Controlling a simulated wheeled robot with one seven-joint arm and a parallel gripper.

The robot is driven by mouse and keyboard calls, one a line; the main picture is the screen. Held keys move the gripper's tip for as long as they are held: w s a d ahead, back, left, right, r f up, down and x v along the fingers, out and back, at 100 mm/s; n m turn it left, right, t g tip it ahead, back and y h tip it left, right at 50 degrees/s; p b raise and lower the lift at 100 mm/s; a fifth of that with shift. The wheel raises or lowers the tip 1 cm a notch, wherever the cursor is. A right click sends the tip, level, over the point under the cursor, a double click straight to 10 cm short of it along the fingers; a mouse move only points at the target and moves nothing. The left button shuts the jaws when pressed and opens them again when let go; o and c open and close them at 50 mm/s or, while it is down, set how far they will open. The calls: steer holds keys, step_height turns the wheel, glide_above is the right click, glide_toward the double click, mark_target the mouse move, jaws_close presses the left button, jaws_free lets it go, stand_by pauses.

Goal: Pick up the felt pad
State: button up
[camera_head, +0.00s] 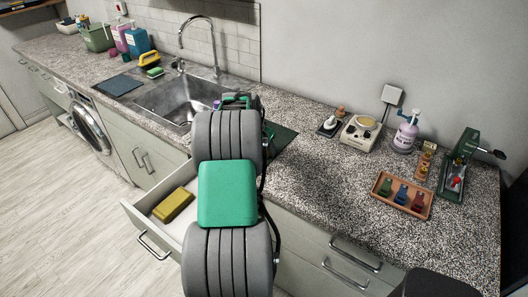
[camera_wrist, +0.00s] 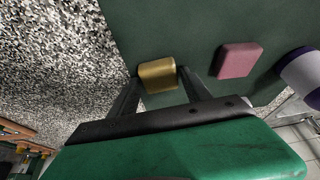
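My gripper (camera_wrist: 160,77) points down over a dark green mat (camera_wrist: 205,25) on the counter; its fingers are apart. A gold-yellow block (camera_wrist: 158,72) shows between the fingertips, with nearly no gap at its sides; I cannot tell whether they touch it. A pink, flat, rounded block (camera_wrist: 237,59) lies on the mat to the right. Which of these is the felt pad I cannot tell for sure. In the head view my arm hides the fingertips and both blocks; part of the mat (camera_head: 284,137) shows beside it.
A purple and white round item (camera_wrist: 303,75) stands near the mat's edge. The sink (camera_head: 175,98) is left of my arm. An open drawer (camera_head: 150,222) below holds a yellow block (camera_head: 173,204). A wooden tray (camera_head: 382,188) lies to the right.

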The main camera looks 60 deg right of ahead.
mark_target(263, 150)
steer(key=c, duration=1)
steer(key=shift+r, duration=0.1)
steer(key=shift+r, duration=0.2)
step_height(263, 150, up, 2)
steer(key=shift+r+b, duration=0.25)
steer(key=shift+b, duration=0.6)
steer(key=w+a+r, duration=0.2)
steer(key=w+r, duration=0.1)
steer(key=w+a+r+b, duration=0.1)
steer(key=w+a+r, duration=0.2)
steer(key=w, duration=0.1)
steer(key=w+a+r, duration=0.3)
steer(key=w+r, duration=0.1)
steer(key=shift+w+a, duration=0.1)
steer(key=shift+a, duration=0.15)
